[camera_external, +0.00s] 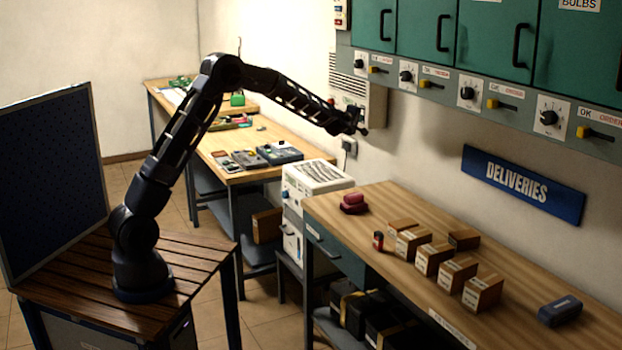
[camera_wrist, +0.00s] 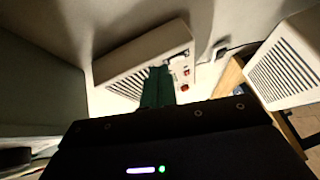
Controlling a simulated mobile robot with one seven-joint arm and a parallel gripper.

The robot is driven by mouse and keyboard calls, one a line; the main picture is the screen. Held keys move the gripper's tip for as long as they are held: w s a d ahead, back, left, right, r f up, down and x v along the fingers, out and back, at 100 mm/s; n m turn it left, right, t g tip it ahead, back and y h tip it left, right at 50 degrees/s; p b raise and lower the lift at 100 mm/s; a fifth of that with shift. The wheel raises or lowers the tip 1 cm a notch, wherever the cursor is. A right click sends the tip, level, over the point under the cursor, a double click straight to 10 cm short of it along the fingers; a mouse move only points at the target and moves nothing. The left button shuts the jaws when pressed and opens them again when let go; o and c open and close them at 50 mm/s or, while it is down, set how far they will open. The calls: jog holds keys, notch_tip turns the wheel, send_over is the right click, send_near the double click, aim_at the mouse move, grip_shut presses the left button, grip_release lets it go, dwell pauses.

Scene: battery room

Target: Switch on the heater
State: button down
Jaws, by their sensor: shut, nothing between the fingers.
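A pale wall unit that looks like the heater (camera_external: 376,101) hangs on the back wall, with a slatted grille and a small label panel. In the wrist view the heater (camera_wrist: 132,62) shows its grille and, at its right end, small red switch-like parts (camera_wrist: 185,86); their on or off position is too small to read. My gripper (camera_external: 358,127) is in front of the heater's lower part. In the wrist view its green fingers (camera_wrist: 158,82) are together and empty, close beside the red parts. I cannot tell whether they touch.
A white vented box (camera_external: 314,178) stands below, between two benches. A wall socket (camera_external: 349,147) with a plug is under the heater. Green cabinets (camera_external: 487,40) with knobs and yellow levers are to the right. The deliveries bench (camera_external: 440,245) holds several small boxes.

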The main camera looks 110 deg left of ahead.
jog(key=s+a+f+n+g+y, duration=0.1)
jog(key=s+a+f+n+g, duration=0.2)
jog(key=s+a+f, duration=0.2)
jog(key=s+a, duration=0.3)
jog(key=shift+n, duration=0.3)
jog(key=w+a+f, duration=0.1)
jog(key=w+a, duration=0.2)
jog(key=a, duration=0.9)
jog(key=shift+a+f, duration=0.15)
jog(key=shift+a, duration=0.25)
